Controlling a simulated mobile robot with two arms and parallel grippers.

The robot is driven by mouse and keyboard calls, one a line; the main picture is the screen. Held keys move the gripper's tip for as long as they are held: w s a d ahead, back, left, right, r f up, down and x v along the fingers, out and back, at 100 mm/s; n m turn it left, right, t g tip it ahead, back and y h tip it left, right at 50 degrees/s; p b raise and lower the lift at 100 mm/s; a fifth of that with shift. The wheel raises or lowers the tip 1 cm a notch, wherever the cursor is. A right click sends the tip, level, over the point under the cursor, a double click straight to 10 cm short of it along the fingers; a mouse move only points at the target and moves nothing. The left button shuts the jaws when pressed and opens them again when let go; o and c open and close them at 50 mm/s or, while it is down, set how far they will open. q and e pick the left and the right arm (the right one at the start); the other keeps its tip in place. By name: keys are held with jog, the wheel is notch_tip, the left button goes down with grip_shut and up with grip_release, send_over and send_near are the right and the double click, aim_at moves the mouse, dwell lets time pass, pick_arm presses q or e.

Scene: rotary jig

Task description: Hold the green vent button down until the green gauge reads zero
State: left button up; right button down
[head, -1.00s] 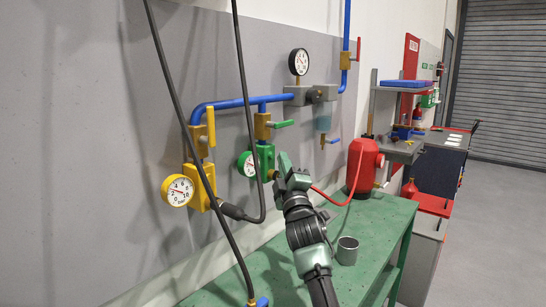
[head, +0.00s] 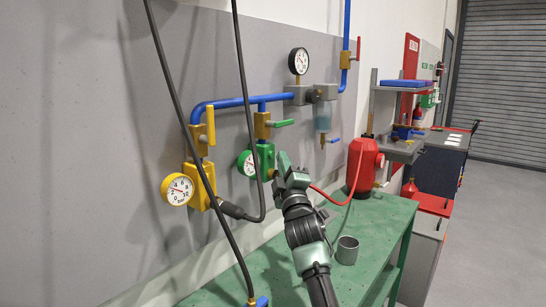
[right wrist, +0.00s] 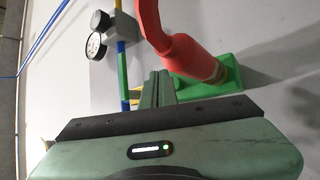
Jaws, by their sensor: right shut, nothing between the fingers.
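The green gauge (head: 247,163) is on the wall piping, left of a green valve block (head: 266,155) below a green-handled valve (head: 282,123). Its dial faces me, but its needle is too small to read surely. My right gripper (head: 279,168) is shut and empty, its fingertips up against or very close to the block's lower right side. The green vent button cannot be made out and seems hidden by the gripper. In the right wrist view the shut fingers (right wrist: 160,86) point ahead beside a green body (right wrist: 207,80) with a red hose fitting. My left gripper is not in view.
A yellow gauge (head: 178,190) and yellow block stand to the left, with a black hose (head: 238,213) plugged in. Another black hose hangs in front. A red hose (head: 334,199) runs to a red tank (head: 364,167). A metal cup (head: 347,250) stands on the green bench (head: 385,222).

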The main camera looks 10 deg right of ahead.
jog(key=shift+w+a, duration=0.2)
jog(key=shift+w, duration=0.05)
jog(key=shift+w+a+b, duration=0.25)
jog(key=shift+b, duration=0.25)
dwell(0.5)
dwell(1.5)
jog(key=shift+s+d+r+p, duration=0.1)
jog(key=shift+s+d+p, duration=0.3)
jog(key=shift+p, duration=0.25)
jog(key=shift+s+d, duration=0.1)
jog(key=shift+s, duration=0.15)
